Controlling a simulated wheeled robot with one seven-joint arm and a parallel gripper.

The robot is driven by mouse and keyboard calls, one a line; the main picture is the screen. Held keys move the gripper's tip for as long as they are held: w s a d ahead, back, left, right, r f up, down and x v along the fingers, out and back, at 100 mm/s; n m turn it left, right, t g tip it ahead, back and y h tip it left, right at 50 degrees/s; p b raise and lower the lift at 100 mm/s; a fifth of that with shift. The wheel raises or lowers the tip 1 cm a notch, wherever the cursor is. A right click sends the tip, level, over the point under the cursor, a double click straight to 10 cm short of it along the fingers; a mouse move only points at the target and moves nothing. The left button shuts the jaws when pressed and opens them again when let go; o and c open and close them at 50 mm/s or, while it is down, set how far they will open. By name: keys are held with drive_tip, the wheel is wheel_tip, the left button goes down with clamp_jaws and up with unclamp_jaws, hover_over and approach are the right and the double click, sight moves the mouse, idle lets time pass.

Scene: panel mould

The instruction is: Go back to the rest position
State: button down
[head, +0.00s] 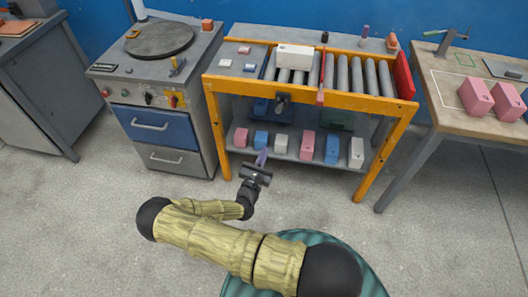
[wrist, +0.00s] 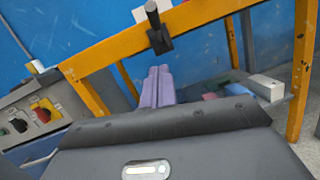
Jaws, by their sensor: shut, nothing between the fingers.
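My gripper (head: 262,158) is in front of the orange-framed roller table, over the open floor near its lower shelf. In the head view its purple fingers point toward the table and look close together. In the wrist view the two purple fingers (wrist: 157,87) lie side by side, shut, with nothing between them. The gripper appears apart from the table frame and from the blocks on the shelf. My arm reaches forward from the bottom of the head view.
The roller table (head: 386,103) carries a white block (head: 295,57) on top and several pink, blue and white blocks on its lower shelf (head: 290,148). A grey cabinet (head: 183,161) stands left. A workbench (head: 440,90) with pink blocks (head: 475,97) stands right. The floor in front is clear.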

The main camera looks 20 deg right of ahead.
drive_tip(key=shift+w, duration=0.1)
idle(0.4)
drive_tip(key=s+d+r+m+g+h, duration=0.5)
drive_tip(key=s+m+g, duration=0.4)
drive_tip(key=m+g, duration=0.35)
drive_tip(key=s+a+r+m+g+y, duration=0.1)
drive_tip(key=s+r+m+g+y, duration=0.2)
drive_tip(key=s+m+g+y, duration=0.45)
drive_tip(key=a+r+m+t+y+p, duration=0.2)
drive_tip(key=r+y+p, duration=0.1)
drive_tip(key=r, duration=0.6)
drive_tip(key=s+a+r+m+t+y+p, duration=0.1)
drive_tip(key=a+r+m+t+y+p, duration=0.1)
drive_tip(key=r+p, duration=0.3)
drive_tip(key=s+a+r+m+t+y+p, duration=0.1)
drive_tip(key=a+r+y+p, duration=0.3)
drive_tip(key=r, duration=0.8)
drive_tip(key=shift+s+a+r+m+t+y, duration=0.15)
drive_tip(key=shift+a+r+m+t+y, duration=0.2)
drive_tip(key=shift+m+t+y, duration=0.3)
